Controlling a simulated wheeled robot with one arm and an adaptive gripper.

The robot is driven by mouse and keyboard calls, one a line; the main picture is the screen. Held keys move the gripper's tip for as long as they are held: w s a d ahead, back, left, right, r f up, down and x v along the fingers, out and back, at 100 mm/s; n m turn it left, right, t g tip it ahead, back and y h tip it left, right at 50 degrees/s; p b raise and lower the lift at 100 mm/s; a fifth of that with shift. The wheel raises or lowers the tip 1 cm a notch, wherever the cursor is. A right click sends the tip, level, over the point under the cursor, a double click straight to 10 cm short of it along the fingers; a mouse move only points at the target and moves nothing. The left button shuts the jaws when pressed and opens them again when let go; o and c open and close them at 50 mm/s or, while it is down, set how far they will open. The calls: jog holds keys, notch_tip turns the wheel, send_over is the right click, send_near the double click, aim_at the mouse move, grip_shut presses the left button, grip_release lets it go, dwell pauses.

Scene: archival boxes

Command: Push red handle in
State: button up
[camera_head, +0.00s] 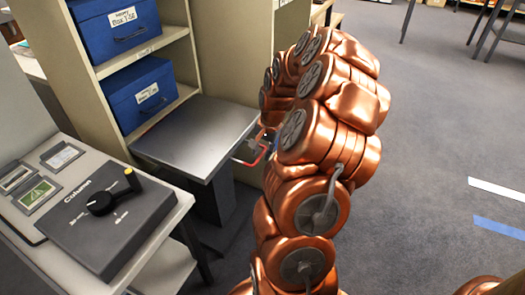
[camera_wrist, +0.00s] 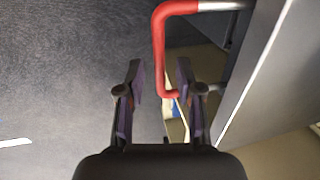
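The red handle (camera_wrist: 158,50) is a U-shaped bar on metal rods at the edge of a metal platform (camera_wrist: 258,70). In the head view, part of the handle (camera_head: 257,160) shows at the right edge of the platform (camera_head: 190,140), beside my copper arm. My gripper (camera_wrist: 160,70) is open, and its dark fingers show on either side of the handle's long bar in the wrist view. The lower corner of the handle lies close to the right finger, which hides part of it. I cannot tell the depth gap or whether they touch. My gripper is mostly hidden in the head view.
Left of the platform is a grey control box with a black lever (camera_head: 110,200) on a table. Behind is a beige shelf (camera_head: 165,40) with blue archival boxes (camera_head: 140,95). Open carpet (camera_head: 430,130) lies to the right.

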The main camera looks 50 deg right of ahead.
grip_shut()
dwell(0.5)
